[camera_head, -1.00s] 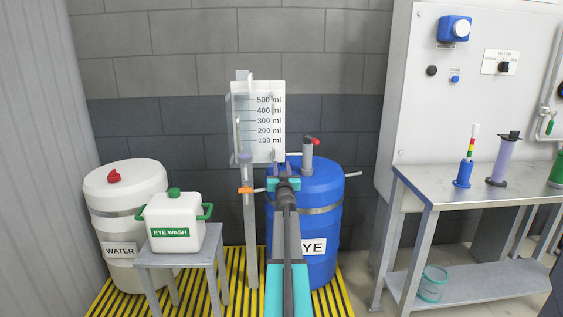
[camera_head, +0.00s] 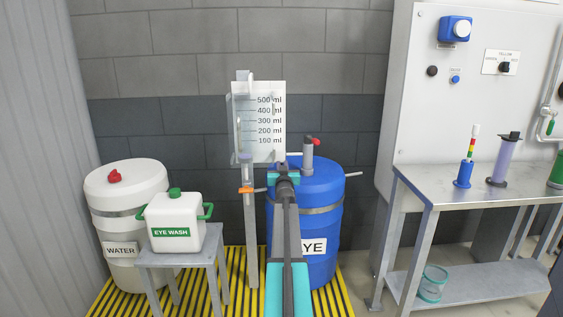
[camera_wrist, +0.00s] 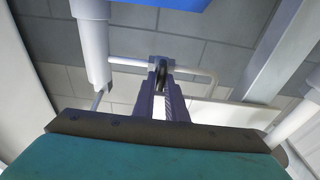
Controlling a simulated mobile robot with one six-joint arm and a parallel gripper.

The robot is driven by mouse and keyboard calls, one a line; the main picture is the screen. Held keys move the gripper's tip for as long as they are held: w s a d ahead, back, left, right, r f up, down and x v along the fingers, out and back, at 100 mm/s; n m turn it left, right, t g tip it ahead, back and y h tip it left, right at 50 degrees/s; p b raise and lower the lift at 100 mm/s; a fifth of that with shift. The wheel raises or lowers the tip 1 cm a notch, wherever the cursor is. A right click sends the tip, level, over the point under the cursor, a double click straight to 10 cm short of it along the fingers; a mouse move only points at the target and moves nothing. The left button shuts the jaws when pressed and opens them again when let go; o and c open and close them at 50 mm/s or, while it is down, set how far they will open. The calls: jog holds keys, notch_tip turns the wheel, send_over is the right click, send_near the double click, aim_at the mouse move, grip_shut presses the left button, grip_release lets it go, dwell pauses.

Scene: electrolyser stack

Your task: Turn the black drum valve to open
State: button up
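The blue drum (camera_head: 325,215), with a label ending in "YE", stands against the back wall in the head view. My gripper (camera_head: 284,167) is in front of its upper left part and hides what lies behind it. In the wrist view the two fingers of my gripper (camera_wrist: 161,72) are close together, with a small dark round piece, seemingly the black drum valve (camera_wrist: 162,76), filling the narrow gap between their tips. White pipes run just behind it. The valve itself cannot be made out in the head view.
A grey pump with a red-tipped lever (camera_head: 308,153) stands on the drum. A measuring column with an orange valve (camera_head: 246,190) stands just left of my gripper. An eye wash tank (camera_head: 173,222) on a stand, a white water drum (camera_head: 125,190) and a metal bench (camera_head: 470,190) flank it.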

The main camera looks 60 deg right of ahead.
grip_shut()
